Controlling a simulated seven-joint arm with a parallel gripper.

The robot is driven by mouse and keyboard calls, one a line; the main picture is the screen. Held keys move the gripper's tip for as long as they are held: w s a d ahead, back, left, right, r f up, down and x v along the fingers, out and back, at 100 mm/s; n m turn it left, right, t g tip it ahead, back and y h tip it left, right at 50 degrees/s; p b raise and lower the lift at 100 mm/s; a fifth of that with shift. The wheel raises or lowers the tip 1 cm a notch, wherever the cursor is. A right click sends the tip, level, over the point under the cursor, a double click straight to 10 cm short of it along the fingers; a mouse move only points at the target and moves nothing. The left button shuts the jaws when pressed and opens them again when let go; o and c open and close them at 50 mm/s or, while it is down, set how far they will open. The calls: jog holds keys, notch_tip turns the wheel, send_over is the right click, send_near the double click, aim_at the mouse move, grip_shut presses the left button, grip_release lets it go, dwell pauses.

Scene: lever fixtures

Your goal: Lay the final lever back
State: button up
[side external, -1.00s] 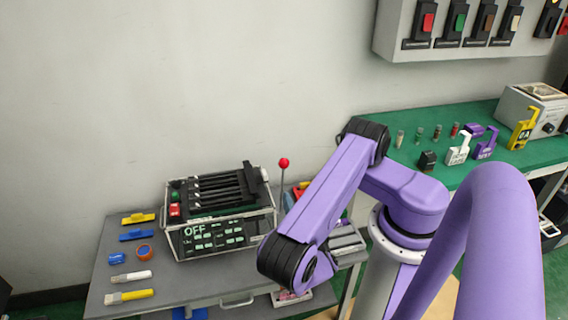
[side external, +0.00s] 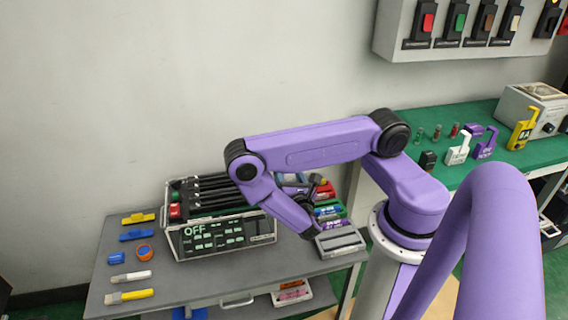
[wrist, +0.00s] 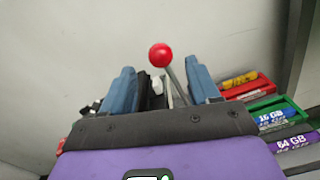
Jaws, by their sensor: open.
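The lever box (side external: 212,238) stands on the grey table, with an "OFF" display on its front and several black levers (side external: 205,189) lying on top. In the wrist view a lever with a red ball knob (wrist: 160,55) stands up on a thin grey rod. My gripper (wrist: 161,88) is open; its two blue fingers are apart, and the rod and knob show between them. I cannot tell whether either finger touches the rod. In the side view my purple arm hides the knob and most of the gripper.
Red (wrist: 245,85) and green trays (wrist: 268,108) with small items stand right of the box. Tools, including a yellow-handled brush (side external: 130,295), lie on the table's left. A green bench (side external: 430,125) stands at the back right.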

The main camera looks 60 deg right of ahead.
jog(key=x, duration=0.6)
jog(key=shift+w+d, duration=0.15)
jog(key=shift+d, duration=0.1)
grip_shut()
